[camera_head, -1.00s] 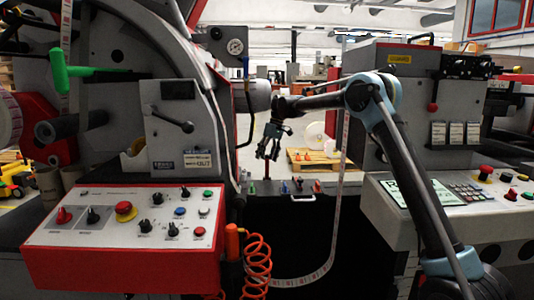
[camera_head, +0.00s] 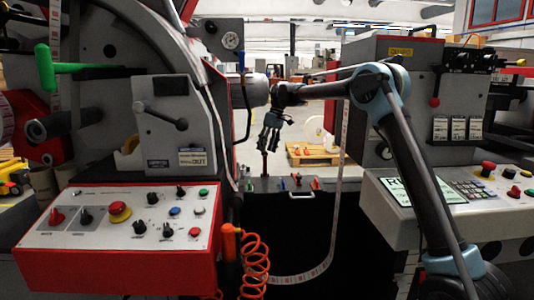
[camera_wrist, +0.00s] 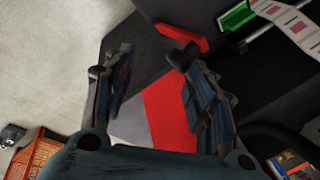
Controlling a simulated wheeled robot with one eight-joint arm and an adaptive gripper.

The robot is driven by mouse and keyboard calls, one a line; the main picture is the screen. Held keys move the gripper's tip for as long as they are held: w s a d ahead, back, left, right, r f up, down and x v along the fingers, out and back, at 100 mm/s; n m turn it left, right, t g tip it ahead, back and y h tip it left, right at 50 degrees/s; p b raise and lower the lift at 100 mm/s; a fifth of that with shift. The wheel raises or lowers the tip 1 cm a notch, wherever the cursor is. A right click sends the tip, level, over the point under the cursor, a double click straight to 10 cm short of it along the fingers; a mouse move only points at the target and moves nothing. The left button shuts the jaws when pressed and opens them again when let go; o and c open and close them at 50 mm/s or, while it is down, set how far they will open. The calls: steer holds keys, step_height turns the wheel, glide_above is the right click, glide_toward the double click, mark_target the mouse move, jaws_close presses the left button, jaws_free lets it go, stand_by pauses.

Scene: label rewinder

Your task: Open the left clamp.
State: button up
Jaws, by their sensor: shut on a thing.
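My gripper (camera_head: 271,146) hangs fingers down at the middle of the machine in the head view, just above and right of an upright red lever (camera_head: 264,166). In the wrist view my gripper (camera_wrist: 160,80) has its two fingers well apart, with a red and grey surface showing between them. The exact contact is hard to see. A green lever (camera_wrist: 238,16) lies farther up, beside the label strip.
Left is the control panel (camera_head: 120,225) with knobs and a coiled orange hose (camera_head: 256,265). Several small coloured levers (camera_head: 298,181) sit on the bench right of the gripper. A label strip (camera_head: 338,190) hangs right of them. The right console (camera_head: 455,215) stands near my arm.

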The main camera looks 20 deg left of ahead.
steer(key=v, duration=0.9)
steer(key=shift+r, duration=0.3)
steer(key=shift+w, duration=0.15)
